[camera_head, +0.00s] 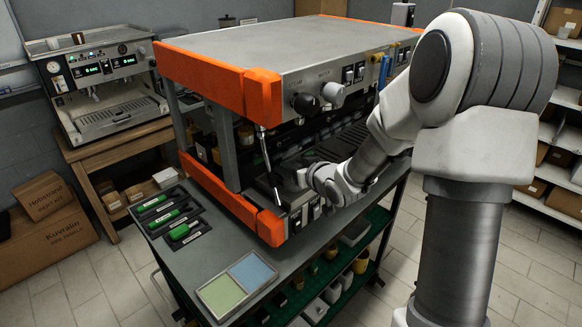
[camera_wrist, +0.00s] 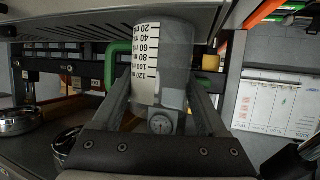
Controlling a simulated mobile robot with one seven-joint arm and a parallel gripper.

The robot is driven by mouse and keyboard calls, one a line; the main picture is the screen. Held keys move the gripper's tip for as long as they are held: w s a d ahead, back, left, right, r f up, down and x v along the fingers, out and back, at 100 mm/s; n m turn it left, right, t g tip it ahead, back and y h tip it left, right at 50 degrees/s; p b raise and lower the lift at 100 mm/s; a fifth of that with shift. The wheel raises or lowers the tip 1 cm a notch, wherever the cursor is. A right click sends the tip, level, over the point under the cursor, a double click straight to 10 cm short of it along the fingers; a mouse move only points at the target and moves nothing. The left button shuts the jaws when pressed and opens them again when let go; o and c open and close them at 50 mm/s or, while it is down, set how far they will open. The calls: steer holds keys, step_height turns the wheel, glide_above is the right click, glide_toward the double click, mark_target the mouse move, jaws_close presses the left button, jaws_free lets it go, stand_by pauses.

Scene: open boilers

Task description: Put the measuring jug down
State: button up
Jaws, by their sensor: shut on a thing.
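The measuring jug (camera_wrist: 176,52) is a grey cylinder with a white scale marked from 20 to 120, which reads upside down in the wrist view. My gripper (camera_wrist: 160,90) is shut on it, with one finger on each side. In the head view my gripper (camera_head: 312,182) reaches into the open side of the orange-edged steel machine (camera_head: 280,62), above its lower deck. The jug cannot be made out in the head view. What lies directly beneath it is hidden.
Round metal pans (camera_wrist: 18,121) lie at the left of the wrist view, and a steel panel (camera_wrist: 215,12) is close above the jug. On the grey cart top are green-handled tools (camera_head: 160,210) and a green-and-blue tray (camera_head: 236,284). The cart's front left has bare room.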

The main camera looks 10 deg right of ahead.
steer(key=shift+s, duration=0.1)
steer(key=shift+f, duration=0.15)
steer(key=o, duration=1.3)
steer(key=shift+r, duration=0.25)
steer(key=v, duration=1.2)
steer(key=shift+f, duration=0.15)
